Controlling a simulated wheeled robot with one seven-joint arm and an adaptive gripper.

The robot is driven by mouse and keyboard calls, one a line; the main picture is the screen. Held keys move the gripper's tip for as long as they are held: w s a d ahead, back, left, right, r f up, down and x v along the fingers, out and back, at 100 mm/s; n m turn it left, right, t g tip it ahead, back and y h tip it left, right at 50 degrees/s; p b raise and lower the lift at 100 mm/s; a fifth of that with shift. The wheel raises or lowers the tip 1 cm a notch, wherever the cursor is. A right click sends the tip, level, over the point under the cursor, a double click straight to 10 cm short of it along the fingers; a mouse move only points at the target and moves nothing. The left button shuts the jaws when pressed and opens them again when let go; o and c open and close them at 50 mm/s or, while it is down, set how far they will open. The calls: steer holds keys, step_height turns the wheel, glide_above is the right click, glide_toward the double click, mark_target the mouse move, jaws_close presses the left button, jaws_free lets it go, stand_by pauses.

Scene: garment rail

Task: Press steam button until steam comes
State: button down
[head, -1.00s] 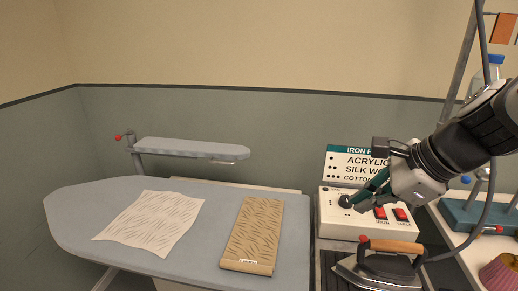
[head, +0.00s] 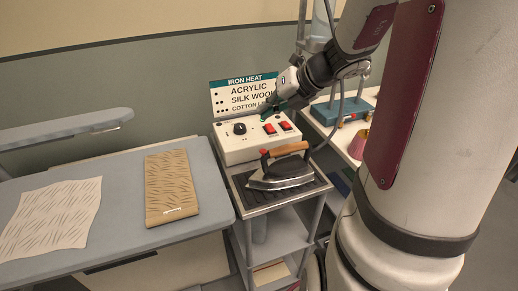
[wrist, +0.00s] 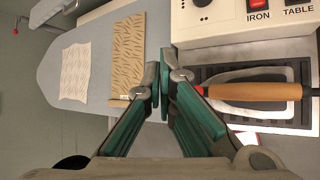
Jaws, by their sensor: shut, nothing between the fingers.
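The iron (head: 283,178) has a grey metal body and a wooden handle (head: 290,149). It rests on the dark ribbed pad of the stand. A small red button (head: 264,153) shows at the left end of the handle. My gripper (head: 266,115) is shut and empty, over the control box behind the iron. In the wrist view my gripper (wrist: 164,78) has its teal fingers together, left of the iron's handle (wrist: 255,91). No steam is visible.
The white control box (head: 235,150) has a black knob (head: 239,128) and red switches labelled IRON (wrist: 258,5) and TABLE (wrist: 299,1). The ironing board (head: 110,230) holds a pale cloth (head: 50,218) and a tan patterned piece (head: 171,185). A shelf with a teal object (head: 343,109) stands right.

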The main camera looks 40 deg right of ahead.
steer(key=shift+f, duration=0.15)
steer(key=b, duration=0.7)
glide_above(263, 151)
steer(key=d, duration=0.1)
steer(key=f, duration=0.6)
steer(key=shift+w+f, duration=0.2)
steer(key=shift+f, duration=0.15)
steer(key=shift+s+f+b, duration=0.1)
steer(key=shift+f+b, duration=0.2)
steer(key=shift+f, duration=0.65)
steer(key=shift+f, duration=0.1)
steer(key=shift+f, duration=0.3)
steer(key=shift+f+b, duration=0.35)
steer(key=shift+f, duration=0.05)
stand_by(0.6)
steer(key=shift+r+p, duration=0.85)
steer(key=shift+p, duration=0.05)
